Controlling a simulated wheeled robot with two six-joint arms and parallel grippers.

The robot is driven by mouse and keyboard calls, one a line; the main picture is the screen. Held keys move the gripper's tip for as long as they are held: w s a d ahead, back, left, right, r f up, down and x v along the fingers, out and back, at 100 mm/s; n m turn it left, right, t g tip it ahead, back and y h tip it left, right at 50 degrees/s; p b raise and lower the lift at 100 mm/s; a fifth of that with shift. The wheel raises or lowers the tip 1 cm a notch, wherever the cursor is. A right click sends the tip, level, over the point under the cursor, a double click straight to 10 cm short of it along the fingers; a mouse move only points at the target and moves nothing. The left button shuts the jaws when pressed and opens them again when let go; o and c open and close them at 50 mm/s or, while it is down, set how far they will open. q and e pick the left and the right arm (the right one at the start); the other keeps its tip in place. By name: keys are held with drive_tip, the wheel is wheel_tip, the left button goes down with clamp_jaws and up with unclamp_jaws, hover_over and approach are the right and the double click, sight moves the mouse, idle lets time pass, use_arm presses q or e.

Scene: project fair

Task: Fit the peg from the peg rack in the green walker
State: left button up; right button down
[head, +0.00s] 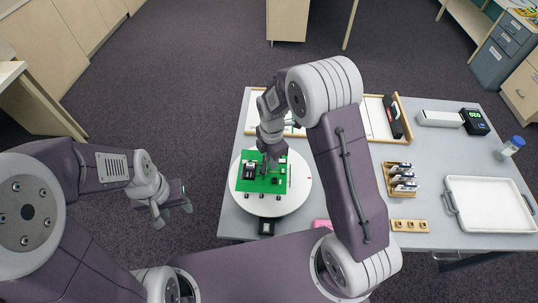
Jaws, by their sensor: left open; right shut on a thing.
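The green walker (247,184), a flat green plate with black and small upright parts, sits on a round white turntable (299,190) at the table's left. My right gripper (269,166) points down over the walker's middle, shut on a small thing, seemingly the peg. The held thing is mostly hidden by the fingers, and I cannot tell whether it touches the walker. My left gripper (174,213) is open and empty, left of the table over the floor. A small wooden block (410,226) with several spots along its top, probably the peg rack, lies near the front edge.
A wooden holder (393,178) with several dark and white items stands right of my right arm. A white tray (490,203) lies at the right. Behind are a wooden-framed tray (374,119), a white box (440,118), a black device (475,122) and a blue-capped bottle (509,148).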

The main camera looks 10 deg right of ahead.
drive_tip(key=shift+s+a+r+p, duration=0.2)
drive_tip(key=shift+r+p, duration=0.15)
drive_tip(key=shift+p, duration=0.15)
drive_tip(key=shift+s+d+p, duration=0.25)
drive_tip(key=shift+s+p, duration=0.05)
drive_tip(key=shift+p, duration=0.05)
drive_tip(key=f+b, duration=0.2)
drive_tip(key=d+f+b, duration=0.1)
drive_tip(key=f+b, duration=0.1)
drive_tip(key=f, duration=0.1)
drive_tip(key=shift+s, duration=0.2)
drive_tip(key=shift+f+b, duration=0.35)
drive_tip(key=shift+f, duration=0.05)
drive_tip(key=shift+f+b, duration=0.5)
drive_tip(key=shift+f, duration=0.3)
use_arm(q)
wheel_tip(320, 180, down, 2)
drive_tip(key=shift+d+f, duration=0.1)
drive_tip(key=shift+f, duration=0.05)
use_arm(e)
drive_tip(key=shift+r, duration=0.15)
use_arm(q)
drive_tip(key=shift+p, duration=0.3)
use_arm(e)
drive_tip(key=shift+a, duration=0.1)
